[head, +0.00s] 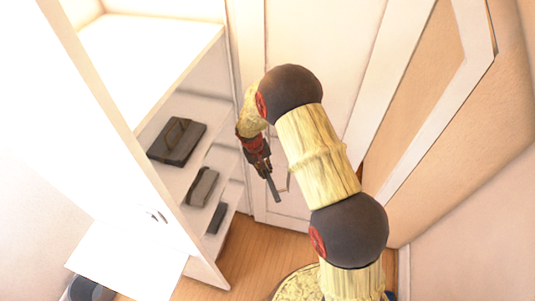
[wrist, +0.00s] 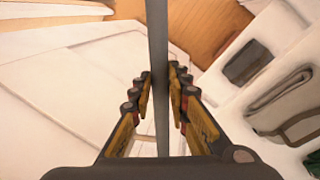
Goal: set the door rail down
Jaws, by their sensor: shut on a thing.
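The door rail is a thin grey bar (wrist: 158,40) in the wrist view, running from the top edge down between the fingers. My gripper (wrist: 162,88) has a finger on each side of it and is shut on it. In the head view my gripper (head: 258,158) hangs in front of a white panelled door, and a dark grey bar (head: 273,188) points down from it. The rail looks held in the air, touching nothing else that I can see. Its far end is cut off in the wrist view.
A white shelf unit (head: 180,108) stands to the left, with a dark folded item (head: 177,141) and smaller grey items (head: 202,187) on its shelves. A white door (head: 310,40) is behind my arm. A sloped wood-and-white panel (head: 450,130) is on the right. Wooden floor (head: 255,245) shows below.

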